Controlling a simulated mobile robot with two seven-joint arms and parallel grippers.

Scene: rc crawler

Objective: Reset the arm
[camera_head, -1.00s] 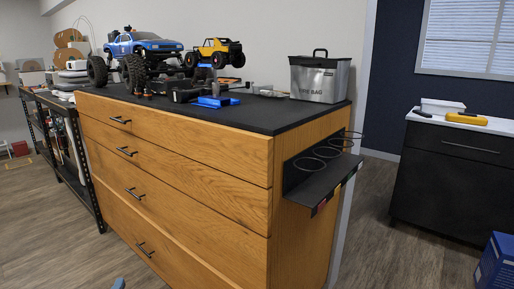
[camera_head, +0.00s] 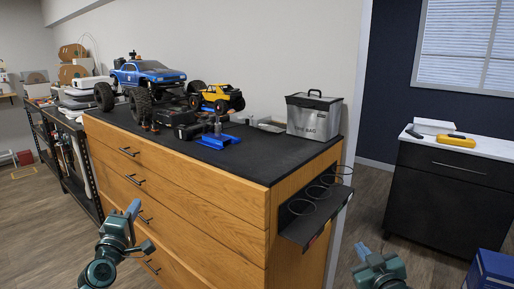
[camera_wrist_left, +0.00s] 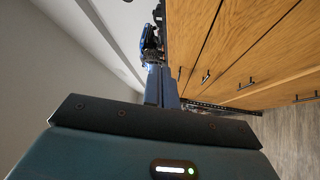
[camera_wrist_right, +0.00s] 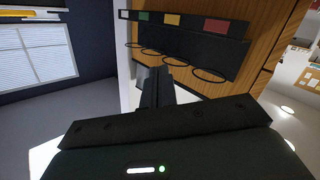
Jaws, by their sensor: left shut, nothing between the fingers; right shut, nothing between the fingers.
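My left gripper (camera_head: 133,209) is raised in front of the wooden drawer cabinet (camera_head: 190,178), at the lower left of the head view. Its fingers are together and empty in the left wrist view (camera_wrist_left: 161,88). My right gripper (camera_head: 361,250) is at the lower right of the head view, right of the cabinet's ring holder. Its fingers are also together and empty in the right wrist view (camera_wrist_right: 156,88). Neither gripper visibly touches anything.
The cabinet's black top bears a blue truck (camera_head: 148,73), a yellow crawler (camera_head: 217,97), a blue stand (camera_head: 218,141) and a silver bag (camera_head: 314,117). A black ring holder (camera_head: 312,212) juts from its side. A dark cabinet (camera_head: 452,195) stands right, with a blue box (camera_head: 490,271) nearby.

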